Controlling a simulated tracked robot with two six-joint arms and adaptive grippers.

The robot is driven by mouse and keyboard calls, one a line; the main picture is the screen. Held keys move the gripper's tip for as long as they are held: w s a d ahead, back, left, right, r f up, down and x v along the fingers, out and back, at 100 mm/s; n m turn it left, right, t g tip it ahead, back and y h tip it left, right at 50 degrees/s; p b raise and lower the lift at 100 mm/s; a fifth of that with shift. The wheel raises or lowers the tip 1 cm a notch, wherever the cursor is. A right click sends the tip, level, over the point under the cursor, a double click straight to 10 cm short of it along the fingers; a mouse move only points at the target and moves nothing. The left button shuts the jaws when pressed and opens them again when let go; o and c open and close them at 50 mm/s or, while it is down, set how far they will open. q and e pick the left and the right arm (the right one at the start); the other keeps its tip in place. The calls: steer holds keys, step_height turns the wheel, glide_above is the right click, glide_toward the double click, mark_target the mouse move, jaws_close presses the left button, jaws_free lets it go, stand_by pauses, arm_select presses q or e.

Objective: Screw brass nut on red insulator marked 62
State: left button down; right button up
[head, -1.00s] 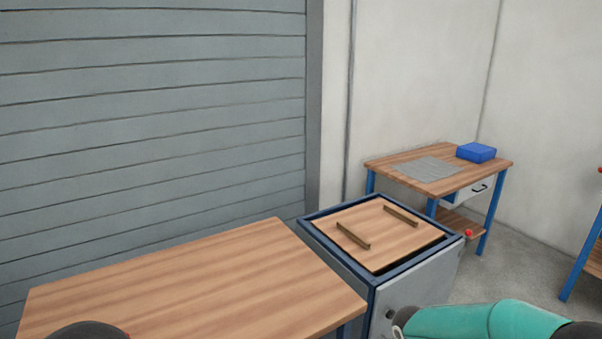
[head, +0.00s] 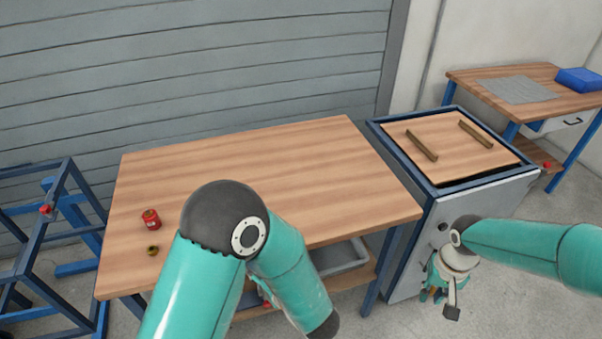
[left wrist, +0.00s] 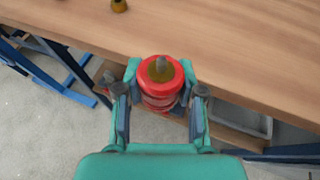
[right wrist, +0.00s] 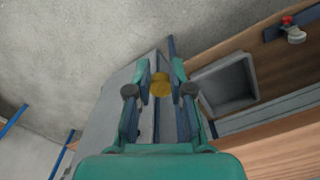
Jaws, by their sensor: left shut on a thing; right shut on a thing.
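My left gripper (left wrist: 160,92) is shut on a red insulator (left wrist: 158,100) with a metal stud in its top, held just off the table's front edge. In the head view, my left arm mostly hides this gripper. My right gripper (right wrist: 160,85) is shut on a brass nut (right wrist: 160,86). In the head view, the right gripper (head: 437,292) hangs low in front of the grey cabinet, well right of the left one. Another red insulator (head: 151,219) stands on the table's left part, with another brass nut (head: 153,251) in front of it. No marking is readable.
The wooden table (head: 310,170) is otherwise clear on top. A grey bin (head: 345,258) sits on its lower shelf. The grey cabinet (head: 480,215) carries a board with two bars. A blue frame (head: 45,235) stands at the left, a second bench (head: 540,100) at the back right.

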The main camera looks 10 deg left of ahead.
arm_select(q)
steer(key=w+d+f+m+t+h, duration=0.2)
steer(key=d+m+t+h, duration=0.3)
steer(key=d, duration=1)
steer(key=m+h, duration=0.3)
steer(key=shift+d, duration=0.15)
arm_select(e)
steer(key=a+r+n, duration=0.3)
steer(key=a+r, duration=0.1)
steer(key=a, duration=0.3)
steer(key=s+a+r+n, duration=0.1)
steer(key=a+r+n, duration=0.3)
steer(key=a, duration=0.4)
steer(key=s+a+r+n, duration=0.1)
steer(key=a+r+n, duration=0.3)
steer(key=a, duration=0.3)
steer(key=shift+a+r, duration=0.35)
steer(key=shift+r, duration=0.35)
steer(key=shift+f, duration=0.1)
